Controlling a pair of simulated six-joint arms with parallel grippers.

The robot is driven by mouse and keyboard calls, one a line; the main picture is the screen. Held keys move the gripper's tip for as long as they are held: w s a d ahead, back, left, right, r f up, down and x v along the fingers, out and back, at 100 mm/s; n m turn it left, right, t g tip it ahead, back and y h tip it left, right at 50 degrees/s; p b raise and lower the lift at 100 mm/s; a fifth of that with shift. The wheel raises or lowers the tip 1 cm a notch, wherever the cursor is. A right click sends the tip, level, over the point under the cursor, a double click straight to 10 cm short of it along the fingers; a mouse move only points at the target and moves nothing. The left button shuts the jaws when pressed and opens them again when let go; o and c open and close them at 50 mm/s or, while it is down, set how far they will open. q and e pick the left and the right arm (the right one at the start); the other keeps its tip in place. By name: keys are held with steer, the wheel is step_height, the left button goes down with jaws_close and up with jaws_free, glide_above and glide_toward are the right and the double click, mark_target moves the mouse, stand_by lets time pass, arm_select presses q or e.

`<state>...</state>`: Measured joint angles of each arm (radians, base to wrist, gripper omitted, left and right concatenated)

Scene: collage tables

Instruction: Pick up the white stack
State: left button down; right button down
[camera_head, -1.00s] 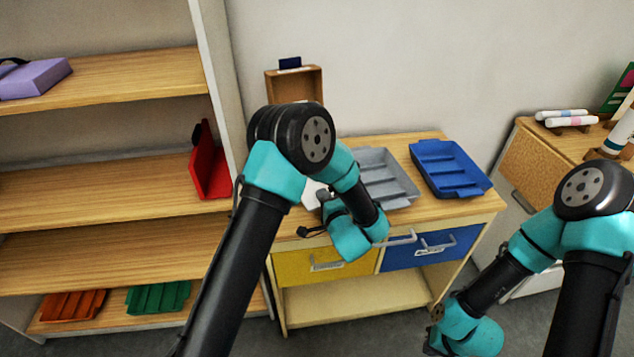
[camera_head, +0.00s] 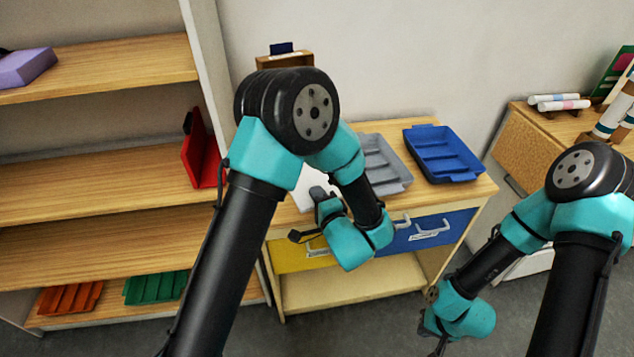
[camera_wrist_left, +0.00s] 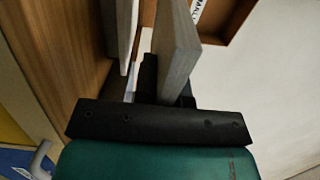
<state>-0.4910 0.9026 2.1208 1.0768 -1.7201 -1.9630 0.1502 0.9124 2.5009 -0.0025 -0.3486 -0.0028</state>
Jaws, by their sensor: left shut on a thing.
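The white stack (camera_head: 309,186) shows as a pale patch at the left of the cabinet top, partly hidden behind my left arm. My left gripper (camera_head: 322,198) is at its right side and shut on it; the arm hides most of the jaws. In the left wrist view the gripper (camera_wrist_left: 150,35) has its two fingers close together, with a thin white edge (camera_wrist_left: 131,40) at the left finger. How high the stack is above the cabinet top I cannot tell. My right gripper (camera_head: 432,328) hangs low at the right, its jaws unclear.
A grey tray (camera_head: 385,165) and a blue tray (camera_head: 443,155) sit on the cabinet top (camera_head: 468,190). Below are a yellow drawer (camera_head: 290,258) and a blue drawer (camera_head: 440,230) with handles. A wooden box (camera_head: 284,61) stands behind; a shelf unit (camera_head: 100,155) is at left.

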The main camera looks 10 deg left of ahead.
arm_select(q)
steer(key=s+d, duration=0.1)
steer(key=s, duration=0.6)
steer(key=shift+d+r, duration=0.3)
steer(key=shift+r, duration=0.05)
